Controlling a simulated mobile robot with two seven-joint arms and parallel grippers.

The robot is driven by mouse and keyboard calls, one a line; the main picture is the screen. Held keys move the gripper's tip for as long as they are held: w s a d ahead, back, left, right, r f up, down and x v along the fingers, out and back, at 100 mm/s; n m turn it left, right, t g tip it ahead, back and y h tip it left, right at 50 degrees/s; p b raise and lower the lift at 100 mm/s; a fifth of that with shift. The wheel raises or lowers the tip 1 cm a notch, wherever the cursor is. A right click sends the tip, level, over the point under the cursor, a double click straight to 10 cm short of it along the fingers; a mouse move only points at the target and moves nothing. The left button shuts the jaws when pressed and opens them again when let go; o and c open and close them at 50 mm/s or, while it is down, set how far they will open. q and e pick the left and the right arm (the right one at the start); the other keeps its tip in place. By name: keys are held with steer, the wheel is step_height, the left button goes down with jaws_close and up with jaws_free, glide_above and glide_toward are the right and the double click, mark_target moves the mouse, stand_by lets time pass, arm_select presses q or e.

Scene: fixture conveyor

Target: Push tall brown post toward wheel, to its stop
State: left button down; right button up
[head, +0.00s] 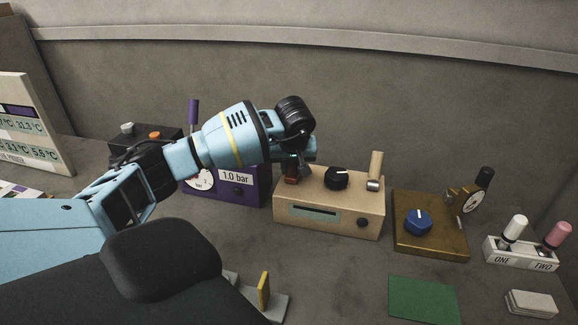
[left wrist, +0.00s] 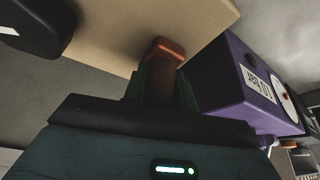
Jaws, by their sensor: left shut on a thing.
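The tan box (head: 325,207) stands on the bench with a black knob or wheel (head: 336,178) on its top. A reddish-brown post (head: 291,179) is at the left end of the box, mostly hidden by my left gripper (head: 303,165). In the left wrist view the brown post (left wrist: 160,88) is between the two fingers of my left gripper (left wrist: 162,88), which is shut on it; its orange-brown end shows past the fingertips, against the tan box (left wrist: 135,25). A pale tan lever (head: 376,165) on a metal base stands at the right end of the box.
A purple box (head: 254,186) with a gauge is close on the left; it also shows in the wrist view (left wrist: 225,80). A brass-coloured fixture (head: 430,238) with a blue knob, a white two-post block (head: 520,253) and a green mat (head: 423,299) are to the right.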

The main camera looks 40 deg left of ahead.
mark_target(305, 180)
arm_select(q)
steer(key=w+d, duration=0.2)
steer(key=d, duration=0.1)
steer(key=shift+d, duration=0.2)
steer(key=c, duration=1.6)
jaws_free()
steer(key=shift+s, duration=0.1)
steer(key=o, duration=0.5)
steer(key=shift+r, duration=0.2)
steer(key=v, duration=0.7)
steer(key=shift+d+r, duration=0.15)
steer(key=shift+r, duration=0.05)
steer(key=shift+s+f, duration=0.1)
steer(key=shift+f, duration=0.05)
